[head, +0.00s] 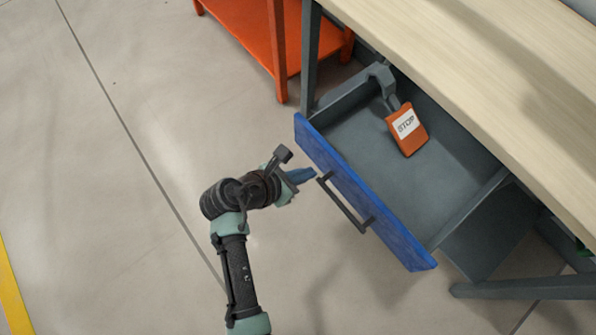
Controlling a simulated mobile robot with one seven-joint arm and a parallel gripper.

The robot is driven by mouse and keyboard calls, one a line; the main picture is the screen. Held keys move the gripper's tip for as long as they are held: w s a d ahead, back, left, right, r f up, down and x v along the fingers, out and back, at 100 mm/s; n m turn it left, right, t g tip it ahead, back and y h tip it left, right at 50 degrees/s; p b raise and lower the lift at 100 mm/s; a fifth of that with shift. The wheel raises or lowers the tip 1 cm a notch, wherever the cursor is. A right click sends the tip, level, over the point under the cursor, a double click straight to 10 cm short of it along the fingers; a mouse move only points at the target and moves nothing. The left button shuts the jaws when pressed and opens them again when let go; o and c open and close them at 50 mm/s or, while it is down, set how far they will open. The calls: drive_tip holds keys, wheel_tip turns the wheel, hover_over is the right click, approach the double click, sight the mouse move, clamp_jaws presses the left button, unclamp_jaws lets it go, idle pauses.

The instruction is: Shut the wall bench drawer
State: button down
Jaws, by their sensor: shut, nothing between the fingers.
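The wall bench drawer (368,196) stands pulled out from under the wooden bench top (480,75). Its blue front faces the lower left and carries a dark bar handle (343,203). Inside the grey drawer, toward the back, lies an orange paddle with a white STOP label (407,130) and a grey handle. My gripper (307,174) is shut and empty. It is just left of the drawer front, close to the upper end of the handle. I cannot tell whether the fingertips touch the front.
An orange shelf unit (250,35) stands at the top, beside a grey bench leg (311,55). A grey foot bar (520,288) runs low at the right. The concrete floor (130,130) left of the drawer is clear, with a yellow line (12,290) at the far left.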

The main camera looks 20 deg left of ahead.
sight(327, 167)
drive_tip(key=x, duration=0.5)
drive_tip(key=shift+w, duration=0.1)
